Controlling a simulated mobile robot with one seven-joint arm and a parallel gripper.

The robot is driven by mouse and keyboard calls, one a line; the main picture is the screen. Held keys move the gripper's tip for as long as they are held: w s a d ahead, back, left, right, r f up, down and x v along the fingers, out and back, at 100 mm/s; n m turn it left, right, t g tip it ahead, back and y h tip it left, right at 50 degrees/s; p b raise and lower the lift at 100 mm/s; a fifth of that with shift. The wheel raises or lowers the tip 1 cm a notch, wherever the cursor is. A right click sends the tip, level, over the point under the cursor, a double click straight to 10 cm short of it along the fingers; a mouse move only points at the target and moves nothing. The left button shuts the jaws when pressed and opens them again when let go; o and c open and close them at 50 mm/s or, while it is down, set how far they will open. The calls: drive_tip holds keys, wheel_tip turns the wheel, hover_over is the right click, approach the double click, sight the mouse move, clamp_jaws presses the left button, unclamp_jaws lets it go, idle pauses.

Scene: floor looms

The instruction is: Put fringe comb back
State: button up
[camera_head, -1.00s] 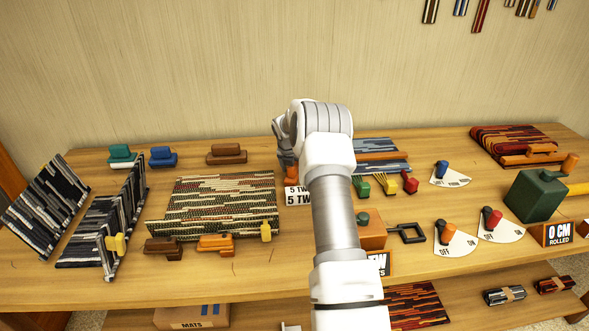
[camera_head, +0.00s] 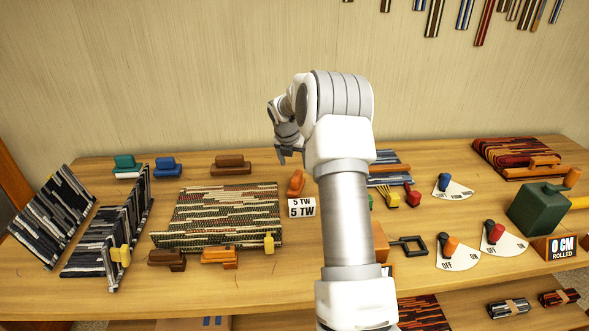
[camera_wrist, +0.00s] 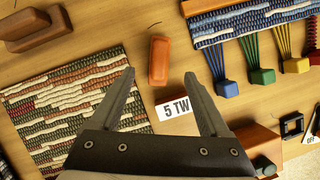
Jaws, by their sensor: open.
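An orange-brown block (camera_head: 296,183), which may be the fringe comb, lies on the bench behind the "5 TW" sign (camera_head: 302,207). It also shows in the wrist view (camera_wrist: 159,61), just beyond and between my fingertips, apart from them. No comb teeth are visible on it. My gripper (camera_head: 284,155) is open and empty above the bench, pointing down. The wrist view shows both fingers (camera_wrist: 158,76) spread wide. A blue striped mat (camera_wrist: 255,22) with fringe tied to coloured weights lies to the right. My arm hides part of it in the head view.
A green-red woven mat (camera_head: 225,215) lies left of the sign, with brown and orange blocks around it. A brown block (camera_head: 229,164) stands behind it. Striped racks (camera_head: 105,235) stand at left. Dials and a green box (camera_head: 538,208) stand at right.

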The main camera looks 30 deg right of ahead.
drive_tip(key=s+a+r+m+t, duration=0.1)
drive_tip(key=s+a+r+m, duration=0.55)
drive_tip(key=a+r, duration=0.2)
drive_tip(key=s+a+r+m, duration=0.5)
drive_tip(key=s+a+r, duration=0.25)
drive_tip(key=r, duration=0.25)
drive_tip(key=s+a+m+t+y, duration=0.1)
drive_tip(key=s+a+m+y, duration=0.1)
drive_tip(key=s+a+m, duration=0.75)
drive_tip(key=s+a+m+t+y, duration=0.1)
drive_tip(key=s+a+m, duration=0.3)
drive_tip(key=s, duration=1.1)
drive_tip(key=shift+m, duration=0.7)
drive_tip(key=r+p, duration=0.5)
drive_tip(key=shift+w+d, duration=0.25)
drive_tip(key=shift+d, duration=0.05)
